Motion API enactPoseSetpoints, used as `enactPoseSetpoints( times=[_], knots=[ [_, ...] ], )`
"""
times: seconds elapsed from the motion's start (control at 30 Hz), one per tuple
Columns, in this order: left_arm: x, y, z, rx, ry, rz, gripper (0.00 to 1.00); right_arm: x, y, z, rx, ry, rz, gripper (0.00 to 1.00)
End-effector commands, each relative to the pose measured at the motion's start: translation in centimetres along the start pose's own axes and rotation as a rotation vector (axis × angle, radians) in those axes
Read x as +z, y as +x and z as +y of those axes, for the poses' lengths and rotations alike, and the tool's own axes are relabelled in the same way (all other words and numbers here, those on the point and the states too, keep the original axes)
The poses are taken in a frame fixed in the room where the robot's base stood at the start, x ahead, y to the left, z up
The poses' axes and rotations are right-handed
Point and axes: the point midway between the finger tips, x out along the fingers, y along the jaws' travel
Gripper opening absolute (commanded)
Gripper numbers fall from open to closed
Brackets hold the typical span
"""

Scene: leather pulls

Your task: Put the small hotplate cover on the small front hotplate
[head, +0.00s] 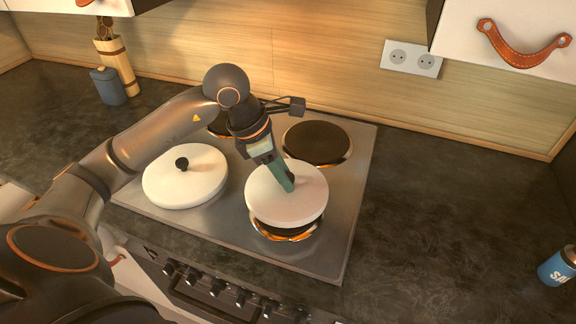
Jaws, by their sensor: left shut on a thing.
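My left gripper (287,181) is shut on the dark knob of a white round hotplate cover (303,205). The held cover is over the front right hotplate (285,234), whose dark plate and shiny rim show below the cover's near edge. It looks slightly above the plate; its far side and any contact there are hidden. Another white cover (190,186) with a black knob lies at the front left of the steel stove top (338,235) and looks larger. My right gripper is not in view.
The back right hotplate (317,142) is bare, and the back left one (221,126) is partly hidden by my arm. A salt can (559,266) stands on the right counter. A blue-grey jar (108,87) and utensil holder (117,62) stand back left. The right counter is mostly clear.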

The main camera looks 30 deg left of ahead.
Motion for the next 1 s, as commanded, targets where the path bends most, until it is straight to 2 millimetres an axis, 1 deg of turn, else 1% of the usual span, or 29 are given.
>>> enactPoseSetpoints(
  times=[0.4,0.5,1.0],
  knots=[
    [-1.4,3.4,0.0,0.0,0.001,-0.002,0.0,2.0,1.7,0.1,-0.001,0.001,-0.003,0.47],
    [-1.6,4.0,0.0,0.001,0.001,-0.001,0.0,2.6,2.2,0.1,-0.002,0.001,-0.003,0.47],
    [-1.7,4.2,0.0,0.0,0.001,-0.001,0.0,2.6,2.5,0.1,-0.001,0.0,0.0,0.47]
  ],
)
